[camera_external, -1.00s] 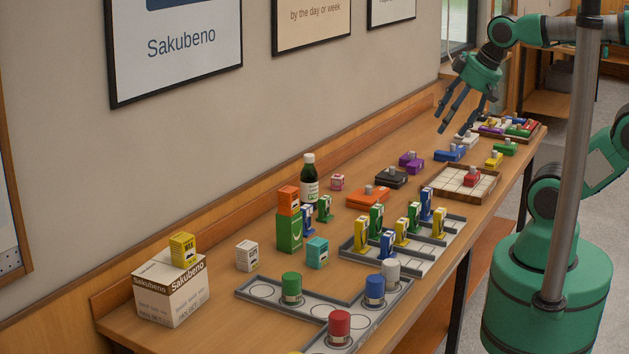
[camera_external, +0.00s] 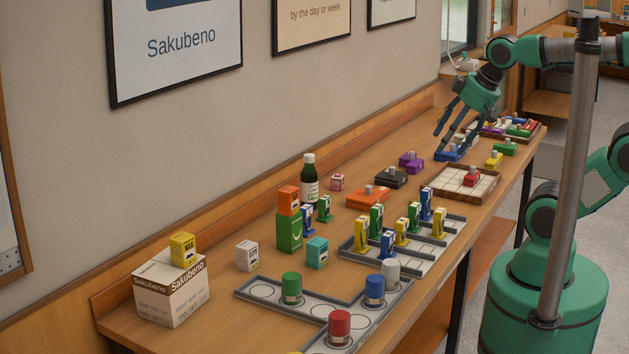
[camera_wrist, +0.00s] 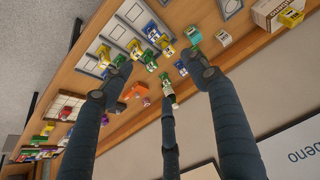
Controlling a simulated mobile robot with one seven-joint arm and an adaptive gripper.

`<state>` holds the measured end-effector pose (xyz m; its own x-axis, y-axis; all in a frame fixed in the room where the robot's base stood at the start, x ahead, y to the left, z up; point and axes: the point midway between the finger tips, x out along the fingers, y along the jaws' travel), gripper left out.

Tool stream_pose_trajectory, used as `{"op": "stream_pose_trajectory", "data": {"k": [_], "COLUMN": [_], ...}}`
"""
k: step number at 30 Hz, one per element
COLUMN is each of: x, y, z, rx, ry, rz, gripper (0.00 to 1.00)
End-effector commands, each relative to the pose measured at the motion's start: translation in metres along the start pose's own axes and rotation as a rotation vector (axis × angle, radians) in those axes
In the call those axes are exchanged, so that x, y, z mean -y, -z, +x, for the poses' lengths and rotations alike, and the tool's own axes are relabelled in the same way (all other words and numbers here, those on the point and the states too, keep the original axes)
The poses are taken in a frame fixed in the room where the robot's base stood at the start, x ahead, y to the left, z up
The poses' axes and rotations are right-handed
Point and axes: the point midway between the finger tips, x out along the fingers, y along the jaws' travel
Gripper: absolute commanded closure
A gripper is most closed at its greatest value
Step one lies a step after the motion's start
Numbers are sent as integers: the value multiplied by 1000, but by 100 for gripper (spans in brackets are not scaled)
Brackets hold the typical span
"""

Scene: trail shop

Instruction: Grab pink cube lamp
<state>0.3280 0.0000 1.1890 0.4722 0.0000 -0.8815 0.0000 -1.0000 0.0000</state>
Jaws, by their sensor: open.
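The pink cube lamp (camera_external: 337,182) is a small pink cube with pale markings. It stands on the wooden table near the wall, just right of a dark bottle. In the wrist view it appears as a tiny pink block (camera_wrist: 146,102) left of the middle finger. My gripper (camera_external: 450,138) is open and empty. It hangs above the far part of the table, well apart from the lamp. In the wrist view its fingers (camera_wrist: 158,75) are spread, with table items beyond them.
The dark bottle (camera_external: 310,180) stands close left of the lamp. An orange block (camera_external: 367,197), a black block (camera_external: 391,178) and a purple block (camera_external: 411,161) lie to its right. Trays (camera_external: 345,247) with small coloured items fill the front. The wall runs behind.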

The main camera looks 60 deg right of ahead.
Motion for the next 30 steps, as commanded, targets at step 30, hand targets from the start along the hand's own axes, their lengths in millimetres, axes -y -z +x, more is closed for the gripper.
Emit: {"op": "stream_pose_trajectory", "data": {"k": [30], "x": [-7], "y": [43], "z": [1], "rx": [19], "ry": [5], "rz": [-18], "gripper": [45]}}
